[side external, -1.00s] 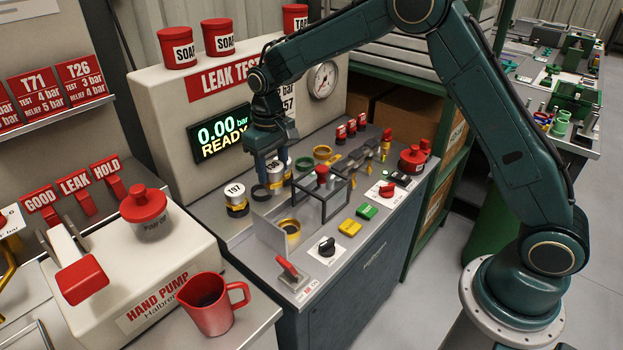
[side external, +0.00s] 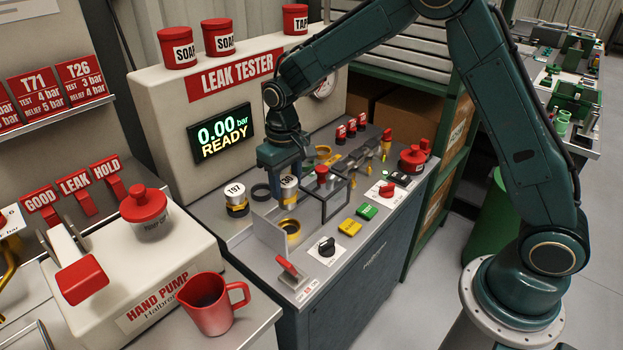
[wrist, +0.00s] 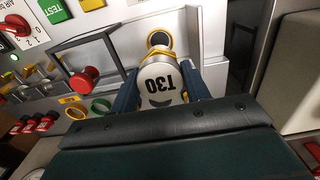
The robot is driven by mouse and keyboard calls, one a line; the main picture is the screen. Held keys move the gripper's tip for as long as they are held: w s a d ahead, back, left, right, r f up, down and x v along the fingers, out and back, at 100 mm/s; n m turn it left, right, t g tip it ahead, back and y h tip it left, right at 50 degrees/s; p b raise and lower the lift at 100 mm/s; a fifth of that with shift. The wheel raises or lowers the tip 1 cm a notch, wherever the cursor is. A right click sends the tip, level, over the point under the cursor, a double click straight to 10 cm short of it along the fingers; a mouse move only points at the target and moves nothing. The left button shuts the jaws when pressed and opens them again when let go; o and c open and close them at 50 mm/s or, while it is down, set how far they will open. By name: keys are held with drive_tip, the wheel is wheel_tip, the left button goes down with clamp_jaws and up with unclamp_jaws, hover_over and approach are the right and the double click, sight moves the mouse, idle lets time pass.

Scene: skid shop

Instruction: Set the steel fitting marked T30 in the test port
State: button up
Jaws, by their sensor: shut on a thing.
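My gripper (side external: 284,180) is shut on the steel fitting marked T30 (wrist: 161,83), with a blue finger on each side of it. The fitting also shows in the side external view (side external: 289,187), upright between the fingers, its label partly hidden. The test port (side external: 288,228) is a brass-ringed round opening in front of the fitting, beside an upright clear-looking plate. In the wrist view the port (wrist: 158,39) shows just beyond the fitting's top end. The fitting is apart from the port in the side external view.
A dark frame guard (side external: 328,200) with a red knob (side external: 322,173) is to the right of the port. A red-handled lever (side external: 289,268) and black knob (side external: 327,246) are in front. A dark ring (side external: 261,191) lies behind.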

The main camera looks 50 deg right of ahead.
sight(287, 197)
drive_tip(key=shift+f, duration=2.25)
drive_tip(key=shift+f, duration=2.15)
idle(1.4)
drive_tip(key=o, duration=0.9)
drive_tip(key=o, duration=0.6)
drive_tip(key=shift+c, duration=0.2)
drive_tip(key=shift+w+a+r, duration=0.1)
drive_tip(key=shift+a+r, duration=0.1)
drive_tip(key=shift+r, duration=0.9)
